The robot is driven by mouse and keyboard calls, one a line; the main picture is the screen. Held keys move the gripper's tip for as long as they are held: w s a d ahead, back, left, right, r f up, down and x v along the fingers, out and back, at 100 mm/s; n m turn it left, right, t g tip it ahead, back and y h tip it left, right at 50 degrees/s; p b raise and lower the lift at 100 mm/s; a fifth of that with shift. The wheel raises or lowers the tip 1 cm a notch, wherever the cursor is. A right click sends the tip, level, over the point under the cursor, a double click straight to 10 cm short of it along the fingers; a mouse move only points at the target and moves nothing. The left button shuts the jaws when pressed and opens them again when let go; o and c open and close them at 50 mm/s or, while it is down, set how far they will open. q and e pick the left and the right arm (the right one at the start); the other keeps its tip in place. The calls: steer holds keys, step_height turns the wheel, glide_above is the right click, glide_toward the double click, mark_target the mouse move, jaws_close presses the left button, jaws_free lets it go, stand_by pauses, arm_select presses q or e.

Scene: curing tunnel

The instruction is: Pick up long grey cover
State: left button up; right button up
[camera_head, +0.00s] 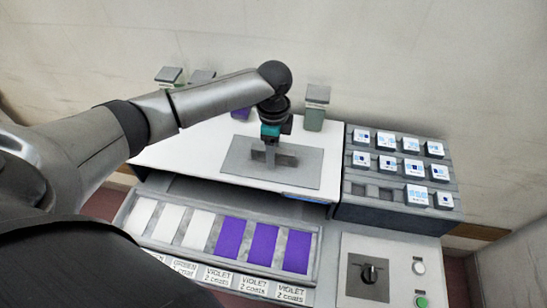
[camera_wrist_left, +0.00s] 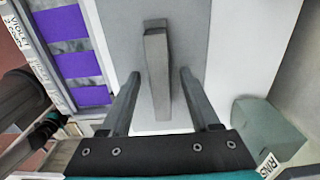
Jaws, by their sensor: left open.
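The long grey cover (camera_head: 235,164) is a flat grey plate lying on the white top of the machine, with a raised bar handle in its middle. In the left wrist view the cover (camera_wrist_left: 119,37) runs under the fingers, and its handle (camera_wrist_left: 157,72) stands between them. My left gripper (camera_head: 271,150) points down over the handle; it also shows in the left wrist view (camera_wrist_left: 160,78). It is open, with a gap visible on both sides of the handle. The fingers hide part of the cover. My right gripper cannot be made out.
A sample rack (camera_head: 209,216) with white and violet panels lies in front of the white top (camera_head: 180,147). A dark rack of labelled blocks (camera_head: 398,215) stands at right, above a control panel with a knob (camera_head: 369,273). Lidded jars (camera_head: 315,108) stand behind, near the wall.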

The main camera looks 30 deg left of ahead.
arm_select(q)
steer(key=shift+c, duration=0.4)
jaws_close()
steer(key=shift+r, duration=0.1)
